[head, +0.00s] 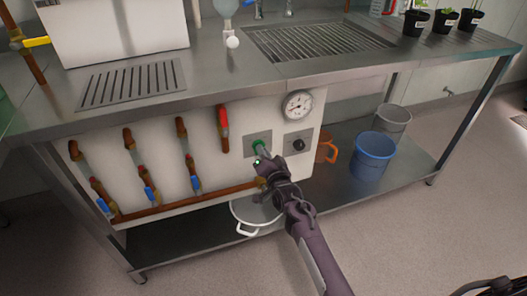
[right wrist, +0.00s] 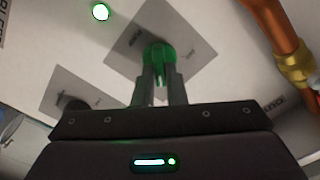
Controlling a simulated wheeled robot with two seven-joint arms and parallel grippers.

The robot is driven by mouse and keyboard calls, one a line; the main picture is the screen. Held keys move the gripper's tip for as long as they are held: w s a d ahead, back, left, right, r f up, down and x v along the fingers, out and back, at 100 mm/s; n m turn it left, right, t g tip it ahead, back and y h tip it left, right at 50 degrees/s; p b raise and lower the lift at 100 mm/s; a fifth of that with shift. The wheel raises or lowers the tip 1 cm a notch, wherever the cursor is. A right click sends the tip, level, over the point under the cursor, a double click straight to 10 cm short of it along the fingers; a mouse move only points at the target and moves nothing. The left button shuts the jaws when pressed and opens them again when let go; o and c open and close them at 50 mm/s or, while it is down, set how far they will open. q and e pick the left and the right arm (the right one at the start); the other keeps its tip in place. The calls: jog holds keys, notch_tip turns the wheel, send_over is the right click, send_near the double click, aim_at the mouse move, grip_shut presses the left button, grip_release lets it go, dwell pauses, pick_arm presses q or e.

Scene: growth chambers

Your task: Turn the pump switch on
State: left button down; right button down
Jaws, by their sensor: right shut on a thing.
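The pump switch is a green knob (head: 258,145) on a square grey plate (head: 250,138) on the white panel under the bench. It also shows in the right wrist view as the green knob (right wrist: 158,53), at the far end of the fingers. My right gripper (head: 264,154) is shut on this knob, with its two fingers (right wrist: 159,80) on either side of it. The fingers hide part of the knob, and I cannot read the plate's label. A bright green-white light (right wrist: 100,12) glows near the knob in the right wrist view.
A black knob (head: 299,145) and a round gauge (head: 297,104) are right of the switch. Copper pipes with blue-handled valves (head: 151,195) and a red-handled one (head: 223,120) are to the left. A blue bucket (head: 373,155) and a white basin (head: 249,215) stand below.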

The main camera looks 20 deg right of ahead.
pick_arm(q)
jog(key=shift+s+a, duration=0.1)
jog(key=shift+a, duration=0.05)
dwell(0.4)
pick_arm(e)
jog(key=c, duration=1.5)
grip_release()
